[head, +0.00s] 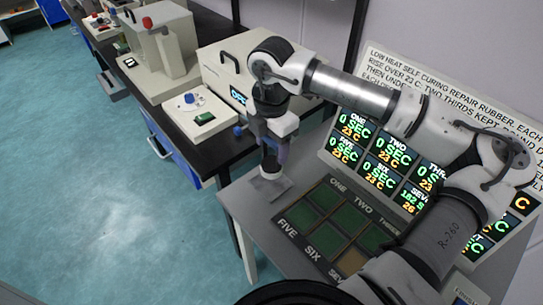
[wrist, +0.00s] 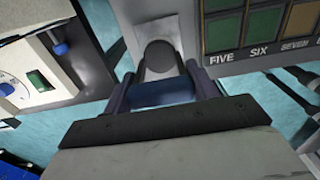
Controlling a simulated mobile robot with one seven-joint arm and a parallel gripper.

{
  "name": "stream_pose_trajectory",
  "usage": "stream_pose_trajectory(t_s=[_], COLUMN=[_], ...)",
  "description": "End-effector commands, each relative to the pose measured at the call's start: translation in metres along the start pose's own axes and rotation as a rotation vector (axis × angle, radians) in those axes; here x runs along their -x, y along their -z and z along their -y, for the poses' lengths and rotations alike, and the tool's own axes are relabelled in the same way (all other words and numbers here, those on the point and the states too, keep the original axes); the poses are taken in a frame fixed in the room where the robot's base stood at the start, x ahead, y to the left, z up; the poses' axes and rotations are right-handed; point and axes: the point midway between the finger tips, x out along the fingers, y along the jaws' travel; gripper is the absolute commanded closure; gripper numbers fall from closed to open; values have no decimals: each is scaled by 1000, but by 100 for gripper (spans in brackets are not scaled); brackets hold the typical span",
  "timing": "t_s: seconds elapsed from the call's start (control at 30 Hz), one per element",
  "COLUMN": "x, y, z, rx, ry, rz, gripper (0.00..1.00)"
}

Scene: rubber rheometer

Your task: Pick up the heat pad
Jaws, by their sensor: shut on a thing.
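The heat pad (head: 263,190) looks like a light grey flat square with a dark rounded grip on top. It is at the left corner of the grey bench top, left of the panel of green squares. In the wrist view the pad (wrist: 157,27) is at the top middle. My gripper (head: 269,167) points down over it and is shut on its dark grip. In the wrist view the fingers of my gripper (wrist: 160,66) stand on either side of that grip. The pad lies on the bench or just above it; I cannot tell which. The fingers hide part of the grip.
The panel of labelled squares (head: 328,222) lies right of the pad. A sloped display board (head: 380,158) stands behind it. A cream instrument (head: 205,112) with a blue knob is on the black bench to the left. The bench's left edge is close to the pad.

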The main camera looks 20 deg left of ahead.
Motion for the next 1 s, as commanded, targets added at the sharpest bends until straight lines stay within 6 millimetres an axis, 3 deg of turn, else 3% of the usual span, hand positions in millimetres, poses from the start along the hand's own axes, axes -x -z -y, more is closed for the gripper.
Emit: stream_pose_trajectory(t_s=[0.3,0.5,0.73,1.0], x=[78,118,144,152], y=[0,0,0,0], z=[-1,-1,0,0], rx=[-1,-1,1,1], ry=[-3,-3,-2,-1], rz=[6,3,1,1], gripper=[100,100,100,100])
